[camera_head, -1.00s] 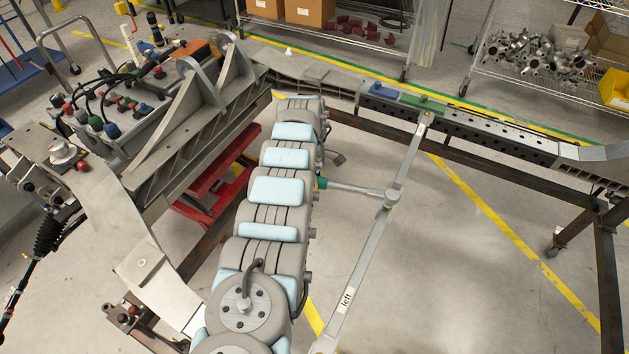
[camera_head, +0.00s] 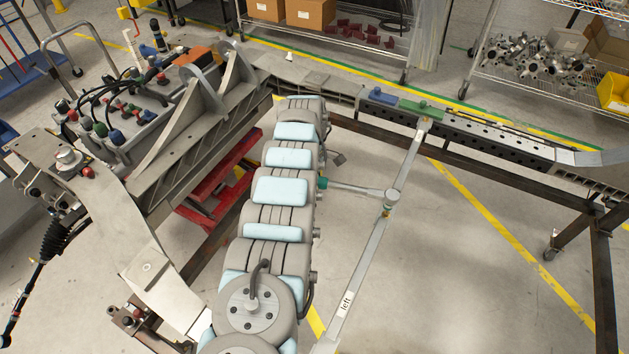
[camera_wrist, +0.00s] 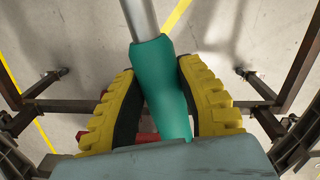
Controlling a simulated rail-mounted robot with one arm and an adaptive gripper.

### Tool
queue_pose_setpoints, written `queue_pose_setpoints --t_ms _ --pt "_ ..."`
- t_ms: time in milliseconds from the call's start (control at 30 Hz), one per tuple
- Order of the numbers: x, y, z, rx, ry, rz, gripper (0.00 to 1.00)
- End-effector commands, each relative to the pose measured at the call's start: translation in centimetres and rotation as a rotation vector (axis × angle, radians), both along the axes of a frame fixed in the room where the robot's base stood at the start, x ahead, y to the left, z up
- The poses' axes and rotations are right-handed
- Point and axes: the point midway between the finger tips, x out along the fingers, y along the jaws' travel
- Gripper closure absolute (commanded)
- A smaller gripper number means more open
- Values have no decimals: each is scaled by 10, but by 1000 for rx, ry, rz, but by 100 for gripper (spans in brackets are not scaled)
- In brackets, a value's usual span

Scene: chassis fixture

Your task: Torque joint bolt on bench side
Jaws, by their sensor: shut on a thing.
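In the wrist view, my gripper (camera_wrist: 158,68) has its yellow-and-black fingers shut on the green handle of a torque wrench (camera_wrist: 162,85). The wrench's grey shaft (camera_wrist: 140,18) runs away from the fingers. In the head view, my arm hides the gripper. The wrench shaft (camera_head: 352,188) comes out to the right of the arm, with a bit of the handle showing. Its round head (camera_head: 390,197) sits at the joint on the long metal bar (camera_head: 365,262) marked "left". The joint bolt is hidden under the head; I cannot tell how well it is seated.
A chassis rail (camera_head: 490,133) with blue and green blocks runs across the back right. A fixture with hoses and an orange block (camera_head: 192,55) stands at the left. Shelves with boxes (camera_head: 310,12) stand at the back. Floor right of the bar is clear.

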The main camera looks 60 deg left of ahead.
Motion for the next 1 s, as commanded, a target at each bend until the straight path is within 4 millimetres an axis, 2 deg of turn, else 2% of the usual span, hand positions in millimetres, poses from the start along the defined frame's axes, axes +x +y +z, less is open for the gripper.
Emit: queue_pose_setpoints --t_ms 33,467,1000 --pt "1 1 6 2 -2 -1 100" --pt "1 1 23 2 -2 1 100" --pt "1 1 24 2 -2 0 100"
